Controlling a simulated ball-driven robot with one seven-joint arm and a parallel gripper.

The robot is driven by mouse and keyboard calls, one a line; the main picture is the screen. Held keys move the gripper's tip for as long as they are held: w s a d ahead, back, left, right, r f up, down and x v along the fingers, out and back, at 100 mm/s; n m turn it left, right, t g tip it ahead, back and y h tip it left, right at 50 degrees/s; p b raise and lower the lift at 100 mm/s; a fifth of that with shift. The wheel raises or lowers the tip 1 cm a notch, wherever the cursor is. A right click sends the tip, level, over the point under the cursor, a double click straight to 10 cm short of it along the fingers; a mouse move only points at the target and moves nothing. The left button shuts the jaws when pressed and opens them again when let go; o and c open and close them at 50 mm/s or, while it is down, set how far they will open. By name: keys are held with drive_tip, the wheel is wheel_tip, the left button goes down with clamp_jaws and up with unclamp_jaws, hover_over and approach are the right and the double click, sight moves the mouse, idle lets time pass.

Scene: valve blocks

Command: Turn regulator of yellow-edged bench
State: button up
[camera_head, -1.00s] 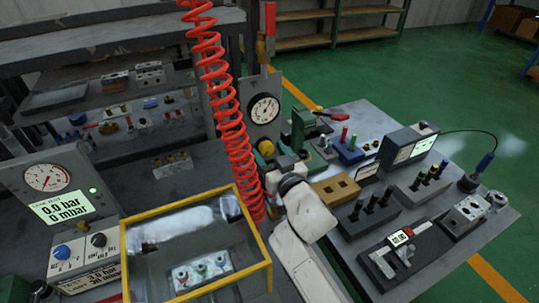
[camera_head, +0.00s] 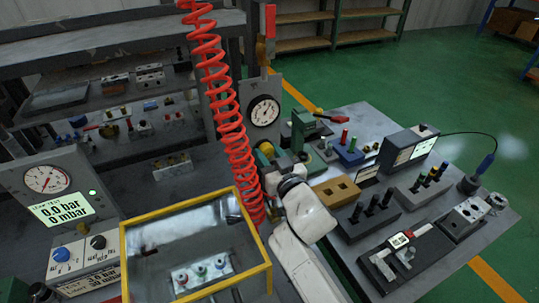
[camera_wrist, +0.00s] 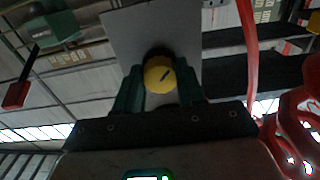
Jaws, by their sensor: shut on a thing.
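The regulator has a round yellow knob with a dark slanted mark on its face, seen in the wrist view (camera_wrist: 160,75). In the head view the yellow knob (camera_head: 265,150) sits low on the grey gauge panel, partly hidden by my gripper. My gripper (camera_wrist: 160,88) is shut on the knob, its two dark green fingers on either side of it. The round pressure gauge (camera_head: 264,110) is on the panel above the knob. The yellow-edged box (camera_head: 262,235) stands in front, to the left of my arm.
A coiled red hose (camera_head: 222,90) hangs close to the left of the gripper. A console with a dial and display (camera_head: 50,190) stands at left. A grey table (camera_head: 455,235) with blocks, gauges and a caliper lies at right. Green floor is free beyond it.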

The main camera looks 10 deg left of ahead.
drive_tip(key=shift+n, duration=0.3)
drive_tip(key=n, duration=0.8)
drive_tip(key=shift+d, duration=0.1)
drive_tip(key=n, duration=0.4)
drive_tip(key=shift+n, duration=2.5)
drive_tip(key=o, duration=1)
drive_tip(key=shift+o, duration=0.2)
